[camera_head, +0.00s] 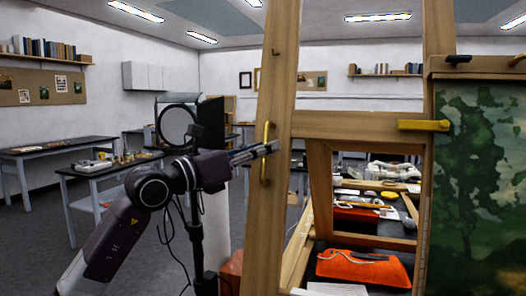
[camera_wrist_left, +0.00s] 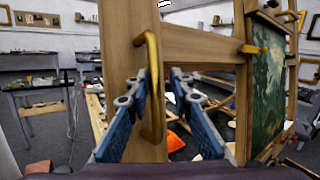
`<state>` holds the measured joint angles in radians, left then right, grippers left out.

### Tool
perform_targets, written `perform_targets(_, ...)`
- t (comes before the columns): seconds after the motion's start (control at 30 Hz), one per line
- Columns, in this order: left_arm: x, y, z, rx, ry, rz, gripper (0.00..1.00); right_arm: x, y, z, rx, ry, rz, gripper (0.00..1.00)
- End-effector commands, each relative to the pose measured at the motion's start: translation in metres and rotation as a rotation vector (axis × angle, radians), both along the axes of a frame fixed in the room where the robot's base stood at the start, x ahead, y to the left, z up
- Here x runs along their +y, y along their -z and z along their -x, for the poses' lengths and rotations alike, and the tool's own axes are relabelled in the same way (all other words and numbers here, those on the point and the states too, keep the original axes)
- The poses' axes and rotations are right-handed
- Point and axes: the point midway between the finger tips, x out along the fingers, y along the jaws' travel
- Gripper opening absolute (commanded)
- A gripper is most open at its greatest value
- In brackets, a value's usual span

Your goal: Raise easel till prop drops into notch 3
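The wooden easel frame (camera_head: 360,126) stands upright in front of me, with a tall left post (camera_head: 262,225). A vertical brass handle (camera_head: 264,152) is on that post, and it also shows in the left wrist view (camera_wrist_left: 153,95). My left gripper (camera_head: 268,149) is at the handle. In the left wrist view its two blue-grey fingers are apart, one on each side of the handle, with a gap on the right side. A landscape painting (camera_head: 478,190) is on the right. I cannot make out the prop or numbered notches.
Behind the frame, a worktable holds an orange cloth (camera_head: 364,268) and small tools. A round lamp or magnifier (camera_head: 178,124) on a dark stand is behind my left arm. Side tables (camera_head: 105,167) stand at left, with open floor around them.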

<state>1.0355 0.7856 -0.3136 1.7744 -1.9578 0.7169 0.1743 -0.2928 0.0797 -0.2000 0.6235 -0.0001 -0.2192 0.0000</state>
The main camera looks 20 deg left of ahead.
Motion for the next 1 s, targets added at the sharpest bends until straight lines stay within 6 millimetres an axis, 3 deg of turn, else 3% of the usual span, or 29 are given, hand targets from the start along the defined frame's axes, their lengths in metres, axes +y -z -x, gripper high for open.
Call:
perform_targets(0.47, 0.001, 0.0, 0.005, -0.003, 0.004, 0.0, 0.17, -0.003, 0.001, 0.011, 0.015, -0.001, 0.003, 0.4)
perform_targets(1.0, 0.053, 0.019, 0.081, 0.005, 0.0, 0.0, 0.17, -0.001, 0.001, 0.009, 0.012, 0.0, 0.002, 0.4)
